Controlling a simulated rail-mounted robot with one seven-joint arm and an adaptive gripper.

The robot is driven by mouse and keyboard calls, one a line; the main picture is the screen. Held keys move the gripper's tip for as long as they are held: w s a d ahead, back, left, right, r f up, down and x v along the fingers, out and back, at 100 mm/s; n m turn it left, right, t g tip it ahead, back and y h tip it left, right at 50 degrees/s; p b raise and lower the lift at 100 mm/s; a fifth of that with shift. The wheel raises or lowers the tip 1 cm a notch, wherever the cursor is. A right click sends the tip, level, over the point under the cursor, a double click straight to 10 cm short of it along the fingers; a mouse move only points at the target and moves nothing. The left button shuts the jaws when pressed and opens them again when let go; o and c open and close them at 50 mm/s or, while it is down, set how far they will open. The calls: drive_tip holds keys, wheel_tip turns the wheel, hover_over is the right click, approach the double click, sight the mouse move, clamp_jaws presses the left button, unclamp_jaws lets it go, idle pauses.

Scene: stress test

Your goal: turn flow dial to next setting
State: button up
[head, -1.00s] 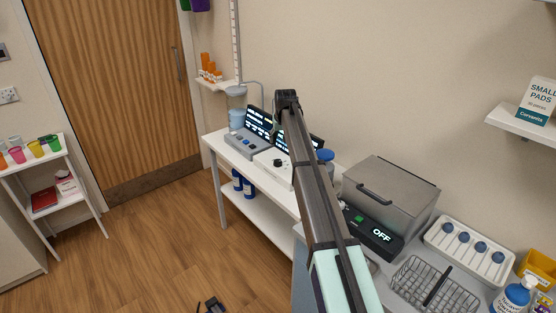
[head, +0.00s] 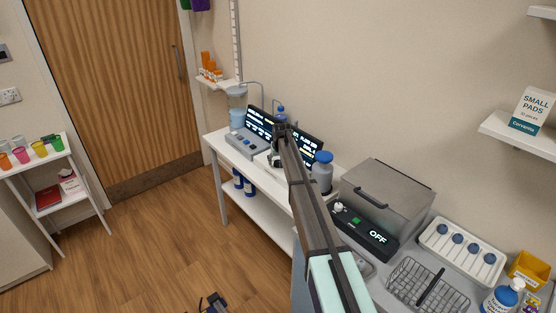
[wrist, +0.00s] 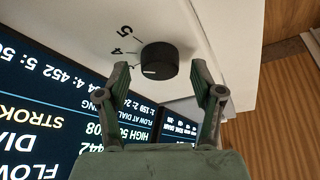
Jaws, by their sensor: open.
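The flow dial (wrist: 158,60) is a round black knob with a white pointer line, on a pale panel with printed numbers including 4 and 5. In the wrist view my gripper (wrist: 161,69) is open, its green-grey fingers apart on the left and right of the knob. Neither finger visibly touches it; the depth gap is hard to judge. In the head view my gripper (head: 277,155) is over the white device (head: 262,159) on the bench, and hides the dial there.
Lit dark screens (head: 259,119) stand behind the device. A grey control box (head: 247,144) is to its left, and a grey bottle with a blue cap (head: 322,174) to its right. A metal bath marked OFF (head: 392,190) stands nearer right.

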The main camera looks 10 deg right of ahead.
drive_tip(key=shift+w+f, duration=0.15)
drive_tip(key=shift+f, duration=0.15)
drive_tip(key=c, duration=1.1)
drive_tip(key=shift+c, duration=0.2)
